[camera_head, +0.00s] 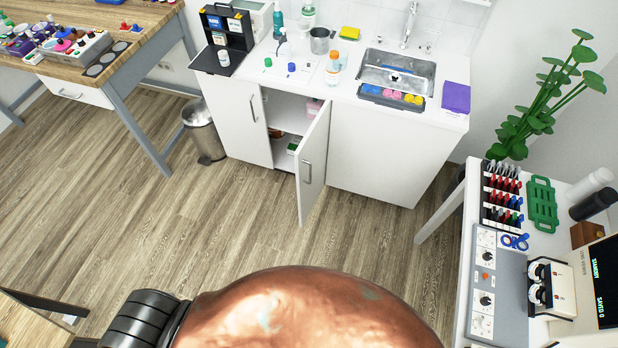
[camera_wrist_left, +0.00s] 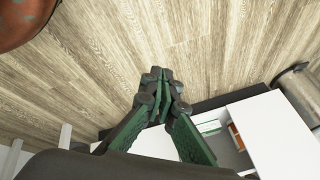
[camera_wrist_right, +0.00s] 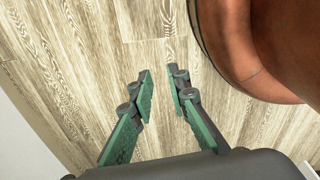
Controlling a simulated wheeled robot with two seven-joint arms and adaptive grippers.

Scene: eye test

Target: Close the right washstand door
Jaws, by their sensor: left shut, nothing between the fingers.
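The white washstand (camera_head: 365,150) stands against the back wall. Its right door (camera_head: 314,160) is swung open toward me, with a grey bar handle (camera_head: 307,172); its left door (camera_head: 235,112) looks closed. The opening shows a shelf with small items inside. In the left wrist view my left gripper (camera_wrist_left: 160,75) is shut and empty, with the open washstand and its shelf items (camera_wrist_left: 236,136) behind it at the lower right. In the right wrist view my right gripper (camera_wrist_right: 160,72) is open and empty above the wood floor. Neither gripper shows in the head view.
A metal bin (camera_head: 202,128) stands left of the washstand. A wooden table (camera_head: 130,50) is at upper left, a white equipment bench (camera_head: 450,205) at right, and a plant (camera_head: 545,105) behind it. The floor (camera_head: 240,225) before the washstand is clear.

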